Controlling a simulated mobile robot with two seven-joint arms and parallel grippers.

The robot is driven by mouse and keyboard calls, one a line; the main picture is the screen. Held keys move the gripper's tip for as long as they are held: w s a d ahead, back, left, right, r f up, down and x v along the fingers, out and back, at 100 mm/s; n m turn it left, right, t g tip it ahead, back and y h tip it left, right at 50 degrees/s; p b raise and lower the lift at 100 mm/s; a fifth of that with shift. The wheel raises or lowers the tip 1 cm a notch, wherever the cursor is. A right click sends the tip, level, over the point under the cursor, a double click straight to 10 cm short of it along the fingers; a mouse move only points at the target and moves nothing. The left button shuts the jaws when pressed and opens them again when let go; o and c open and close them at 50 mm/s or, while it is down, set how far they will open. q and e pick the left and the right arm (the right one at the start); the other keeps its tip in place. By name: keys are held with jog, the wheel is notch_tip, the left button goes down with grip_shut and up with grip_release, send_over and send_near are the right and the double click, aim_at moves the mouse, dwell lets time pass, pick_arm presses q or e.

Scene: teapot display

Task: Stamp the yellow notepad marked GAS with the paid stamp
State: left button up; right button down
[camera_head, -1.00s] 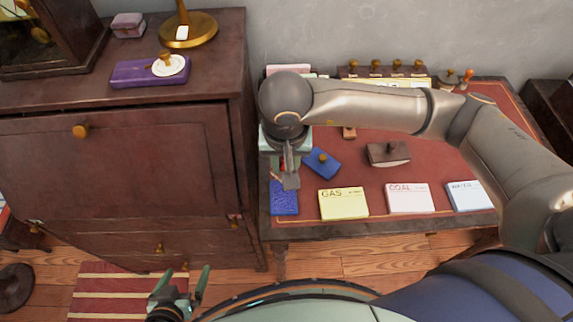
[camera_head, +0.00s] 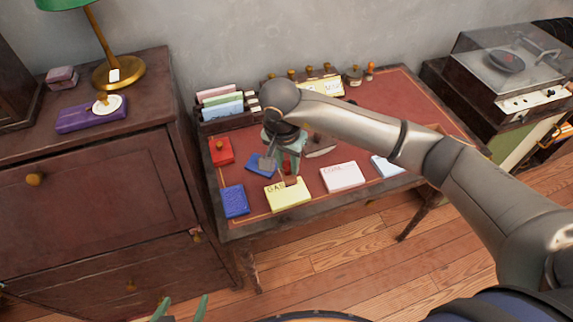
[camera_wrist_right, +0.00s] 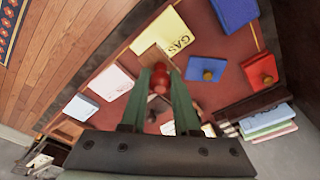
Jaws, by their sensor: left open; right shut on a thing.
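The yellow notepad marked GAS (camera_head: 287,196) lies flat near the desk's front edge; it also shows in the right wrist view (camera_wrist_right: 160,32). My right gripper (camera_head: 290,172) is shut on a stamp with a red knob (camera_wrist_right: 158,80) and a wooden base (camera_wrist_right: 152,55). The base overlaps the notepad's edge in the right wrist view; I cannot tell whether it touches the paper. The stamp's face and label are hidden. My left gripper (camera_head: 180,309) is open and empty at the bottom edge of the head view, away from the desk.
A plain blue pad (camera_head: 234,201) lies left of the notepad, and a COAL notepad (camera_head: 342,177) lies right. A blue knobbed block (camera_head: 260,165) and a red one (camera_head: 221,151) lie behind. A letter rack (camera_head: 222,112) and stamp rack (camera_head: 310,80) stand at the back.

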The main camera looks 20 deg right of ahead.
jog(key=shift+f+b, duration=1.6)
jog(key=shift+f, duration=1.35)
jog(key=shift+f+b, duration=0.5)
jog(key=shift+f, duration=0.05)
jog(key=shift+s+f, duration=0.1)
jog(key=shift+f, duration=0.05)
jog(key=shift+r+p, duration=1.85)
jog(key=shift+r, duration=1.75)
jog(key=shift+a, duration=0.1)
